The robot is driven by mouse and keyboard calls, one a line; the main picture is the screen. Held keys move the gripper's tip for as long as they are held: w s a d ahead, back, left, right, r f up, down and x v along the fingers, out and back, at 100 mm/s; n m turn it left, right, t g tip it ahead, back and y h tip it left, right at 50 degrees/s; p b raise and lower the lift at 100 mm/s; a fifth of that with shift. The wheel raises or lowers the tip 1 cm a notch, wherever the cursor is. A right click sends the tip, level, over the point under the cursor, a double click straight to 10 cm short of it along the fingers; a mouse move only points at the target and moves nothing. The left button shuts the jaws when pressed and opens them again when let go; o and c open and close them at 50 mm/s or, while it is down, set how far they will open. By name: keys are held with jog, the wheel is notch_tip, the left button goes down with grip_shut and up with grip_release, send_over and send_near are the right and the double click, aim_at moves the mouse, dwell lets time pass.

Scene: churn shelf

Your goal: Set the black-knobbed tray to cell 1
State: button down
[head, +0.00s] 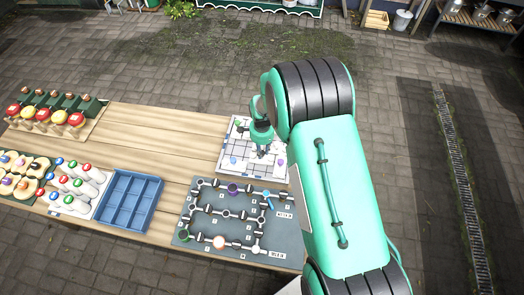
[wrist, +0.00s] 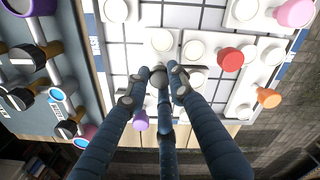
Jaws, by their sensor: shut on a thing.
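My gripper (wrist: 158,82), with dark blue fingers, is shut on a dark grey to black knob (wrist: 158,73) in the wrist view. The fingers cover most of this knob and the tray part below it. It sits over a white gridded board (wrist: 128,25) holding white pieces. In the head view the gripper (head: 262,150) is over the same board (head: 238,135) on the wooden table. Whether the held tray rests on the board or hangs just above it cannot be told. Cell 1's label is not readable.
Around the grip are a red knob (wrist: 231,59), an orange knob (wrist: 268,97), a purple knob (wrist: 141,121) and a pink one (wrist: 294,12). A grey board with rails (head: 205,240) lies in front. A blue compartment tray (head: 130,200) stands left; bare wood (head: 160,140) lies behind it.

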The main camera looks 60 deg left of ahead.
jog(key=s+a+b, duration=0.4)
jog(key=s+a, duration=0.4)
jog(key=shift+s+a+f, duration=0.1)
jog(key=shift+f, duration=0.05)
jog(key=shift+s+a+r+b, duration=0.2)
jog(key=shift+s+a+b, duration=0.05)
jog(key=shift+s+b, duration=0.05)
jog(key=c, duration=1.5)
grip_release()
jog(key=shift+a, duration=0.1)
jog(key=shift+r, duration=0.1)
jog(key=shift+r, duration=0.25)
notch_tip(320, 180, up, 11)
jog(key=shift+r, duration=0.1)
jog(key=shift+w, duration=0.1)
